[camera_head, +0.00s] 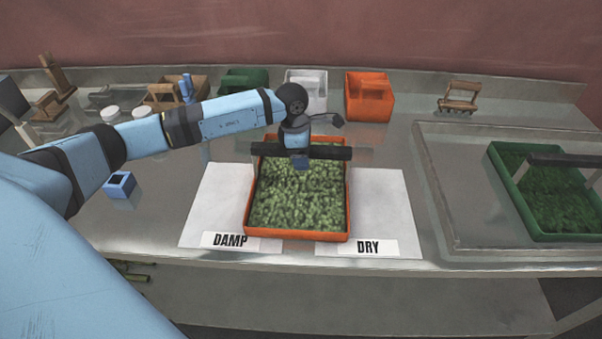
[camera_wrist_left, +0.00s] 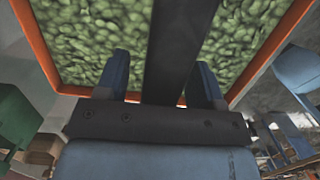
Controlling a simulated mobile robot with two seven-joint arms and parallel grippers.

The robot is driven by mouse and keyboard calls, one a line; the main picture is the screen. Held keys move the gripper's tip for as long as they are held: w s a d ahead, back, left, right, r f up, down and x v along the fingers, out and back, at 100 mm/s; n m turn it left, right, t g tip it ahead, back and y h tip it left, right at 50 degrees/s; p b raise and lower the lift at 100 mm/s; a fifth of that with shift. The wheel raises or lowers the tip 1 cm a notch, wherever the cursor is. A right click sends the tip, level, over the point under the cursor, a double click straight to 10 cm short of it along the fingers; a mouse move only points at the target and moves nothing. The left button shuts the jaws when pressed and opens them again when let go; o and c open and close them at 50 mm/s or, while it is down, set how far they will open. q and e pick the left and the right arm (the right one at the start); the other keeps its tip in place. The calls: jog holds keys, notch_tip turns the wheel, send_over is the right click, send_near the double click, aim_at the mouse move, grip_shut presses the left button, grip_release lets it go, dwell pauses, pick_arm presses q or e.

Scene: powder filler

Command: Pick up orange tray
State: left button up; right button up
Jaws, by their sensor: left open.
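The orange tray (camera_head: 297,236), filled with green leafy pieces, sits on a white mat (camera_head: 383,205) labelled DAMP on the left and DRY on the right. A dark handle bar (camera_head: 335,152) spans it on grey posts. My left gripper (camera_head: 300,161) is at the middle of this bar, pointing down. In the left wrist view the two blue fingers of my left gripper (camera_wrist_left: 162,80) are open, one on each side of the dark bar (camera_wrist_left: 180,40). I cannot tell whether they touch it. The tray's orange rim (camera_wrist_left: 36,45) shows there too. My right gripper is not in view.
A green tray (camera_head: 520,190) with a similar handle stands in a recessed area on the right. Orange (camera_head: 369,97), white (camera_head: 307,88) and green (camera_head: 243,80) containers line the back. A small blue cube-shaped container (camera_head: 121,186) stands left of the mat. Bare metal counter lies between.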

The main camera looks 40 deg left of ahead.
pick_arm(q)
grip_shut()
jog(key=shift+r, duration=0.1)
jog(key=shift+w+r, duration=0.1)
jog(key=shift+r, duration=0.35)
notch_tip(320, 180, up, 26)
jog(key=p, duration=0.1)
dwell(0.7)
